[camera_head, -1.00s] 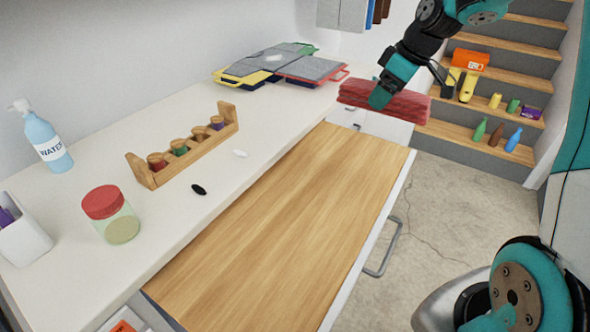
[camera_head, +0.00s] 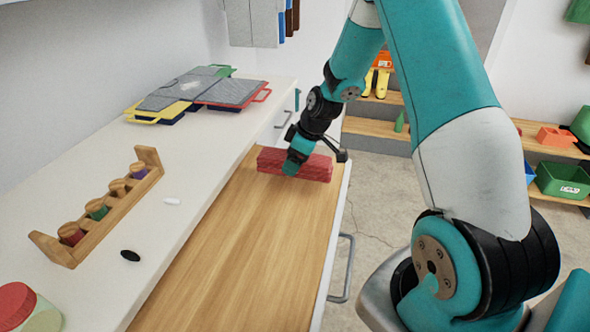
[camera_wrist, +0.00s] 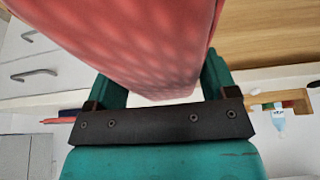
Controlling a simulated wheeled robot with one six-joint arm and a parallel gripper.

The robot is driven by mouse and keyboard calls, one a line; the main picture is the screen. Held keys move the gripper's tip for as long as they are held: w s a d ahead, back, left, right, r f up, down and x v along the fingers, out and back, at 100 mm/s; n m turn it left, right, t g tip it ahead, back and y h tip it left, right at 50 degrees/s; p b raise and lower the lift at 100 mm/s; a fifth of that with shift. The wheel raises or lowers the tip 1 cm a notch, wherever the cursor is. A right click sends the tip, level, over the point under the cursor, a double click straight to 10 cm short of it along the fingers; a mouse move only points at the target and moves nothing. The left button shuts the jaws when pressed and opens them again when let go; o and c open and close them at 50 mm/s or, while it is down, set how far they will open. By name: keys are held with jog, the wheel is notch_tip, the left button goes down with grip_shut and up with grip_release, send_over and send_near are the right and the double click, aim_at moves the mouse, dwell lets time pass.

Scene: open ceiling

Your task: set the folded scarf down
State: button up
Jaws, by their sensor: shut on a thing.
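The folded scarf (camera_head: 318,167) is a red, layered flat bundle at the far end of the wooden board surface (camera_head: 235,240). My gripper (camera_head: 290,168) is shut on the scarf, at its near left side. In the wrist view the scarf (camera_wrist: 140,45) fills the top middle between the two teal fingers (camera_wrist: 160,88). Whether the scarf's underside touches the wood or hangs just above it I cannot tell.
The near wooden surface is clear.

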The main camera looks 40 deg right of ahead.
jog(key=shift+f, duration=2.1)
jog(key=shift+f, duration=0.1)
jog(key=o, duration=0.9)
